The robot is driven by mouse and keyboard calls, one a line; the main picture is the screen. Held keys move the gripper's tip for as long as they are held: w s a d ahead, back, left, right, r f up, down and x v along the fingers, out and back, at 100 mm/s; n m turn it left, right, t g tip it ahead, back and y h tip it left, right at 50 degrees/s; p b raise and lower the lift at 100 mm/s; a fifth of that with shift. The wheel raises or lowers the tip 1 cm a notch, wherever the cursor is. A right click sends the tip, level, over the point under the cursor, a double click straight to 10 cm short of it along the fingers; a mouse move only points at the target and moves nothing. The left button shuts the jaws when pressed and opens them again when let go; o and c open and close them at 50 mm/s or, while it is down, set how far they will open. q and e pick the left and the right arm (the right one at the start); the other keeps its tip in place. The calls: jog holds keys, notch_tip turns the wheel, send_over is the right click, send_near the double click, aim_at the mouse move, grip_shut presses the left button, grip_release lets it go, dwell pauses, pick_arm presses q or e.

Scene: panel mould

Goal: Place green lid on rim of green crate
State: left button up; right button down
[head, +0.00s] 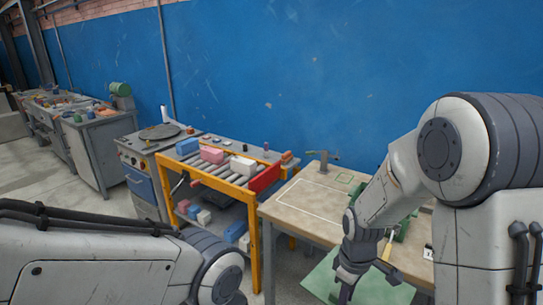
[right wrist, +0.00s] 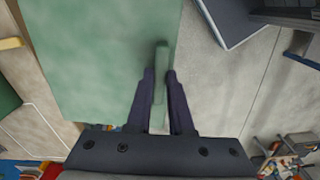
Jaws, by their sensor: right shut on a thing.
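The green lid (head: 378,287) is a flat, pale green sheet beside the front edge of the workbench, cut off by the bottom of the head view. In the right wrist view the lid (right wrist: 105,55) fills the upper left, with a narrow upright green grip (right wrist: 161,85) at its right edge. My right gripper (right wrist: 160,78) is shut on that grip; in the head view the gripper (head: 346,293) points down at the lid. I cannot clearly make out the green crate. My left arm shows at lower left, but its gripper is out of view.
A beige workbench (head: 305,212) stands in front of me, with a white outline and a tap-like fixture (head: 323,160). A green part (head: 400,228) and a yellow-handled tool (head: 387,247) lie by my right forearm. A yellow-framed roller stand (head: 254,240) holds coloured blocks.

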notch_tip(320, 180, down, 14)
jog(key=d+m+b, duration=0.1)
jog(key=m+b, duration=0.2)
jog(key=m, duration=0.6)
jog(key=shift+w+d+r+b, duration=0.15)
jog(key=shift+r+b, duration=0.05)
jog(key=shift+b, duration=0.15)
